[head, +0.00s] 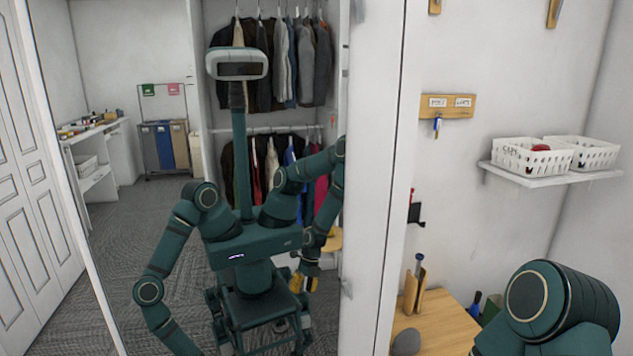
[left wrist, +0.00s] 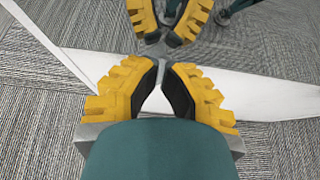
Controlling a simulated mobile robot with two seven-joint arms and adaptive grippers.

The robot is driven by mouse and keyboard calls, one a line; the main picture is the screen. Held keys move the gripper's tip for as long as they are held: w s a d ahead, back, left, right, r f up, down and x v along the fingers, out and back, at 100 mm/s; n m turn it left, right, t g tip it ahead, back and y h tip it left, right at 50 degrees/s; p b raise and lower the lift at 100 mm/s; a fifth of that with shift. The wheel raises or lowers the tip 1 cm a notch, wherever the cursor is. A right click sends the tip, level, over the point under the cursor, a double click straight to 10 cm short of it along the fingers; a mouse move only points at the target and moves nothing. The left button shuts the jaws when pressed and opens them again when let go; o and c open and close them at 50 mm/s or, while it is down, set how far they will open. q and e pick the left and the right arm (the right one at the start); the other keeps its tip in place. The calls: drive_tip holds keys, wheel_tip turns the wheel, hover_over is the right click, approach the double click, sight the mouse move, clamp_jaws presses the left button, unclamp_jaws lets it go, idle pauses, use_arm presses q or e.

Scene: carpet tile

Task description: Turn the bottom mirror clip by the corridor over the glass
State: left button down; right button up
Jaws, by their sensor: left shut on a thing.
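The tall mirror (head: 130,215) fills the left half of the head view and reflects me and the room. In the left wrist view, my left gripper (left wrist: 163,66) has yellow fingers with dark pads closed together at a pale strip. A thin thing is between the pads; the fingers hide it, so I cannot make out the clip's shape or angle. The fingers' reflection shows just above their tips in the glass (left wrist: 100,25), so the tips are close to it. My right gripper shows only as a small yellow reflection in the mirror.
A wooden bench top (head: 445,325) stands right of the mirror, bearing a wooden holder (head: 414,290) and a grey rounded thing (head: 406,342). White baskets (head: 533,158) sit on a wall shelf, and a key rack (head: 447,105) hangs nearby. My right arm fills the lower right corner.

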use_arm(q)
drive_tip(key=shift+s+a, duration=0.1)
drive_tip(key=shift+a, duration=0.25)
idle(0.4)
drive_tip(key=shift+s+a, duration=0.1)
drive_tip(key=shift+a, duration=0.55)
drive_tip(key=shift+s+a, duration=0.1)
drive_tip(key=shift+a, duration=0.05)
drive_tip(key=s+d, duration=0.2)
drive_tip(key=s, duration=0.3)
drive_tip(key=shift+s+r+p, duration=0.3)
drive_tip(key=shift+r+p, duration=0.05)
drive_tip(key=shift+r, duration=0.05)
idle(0.3)
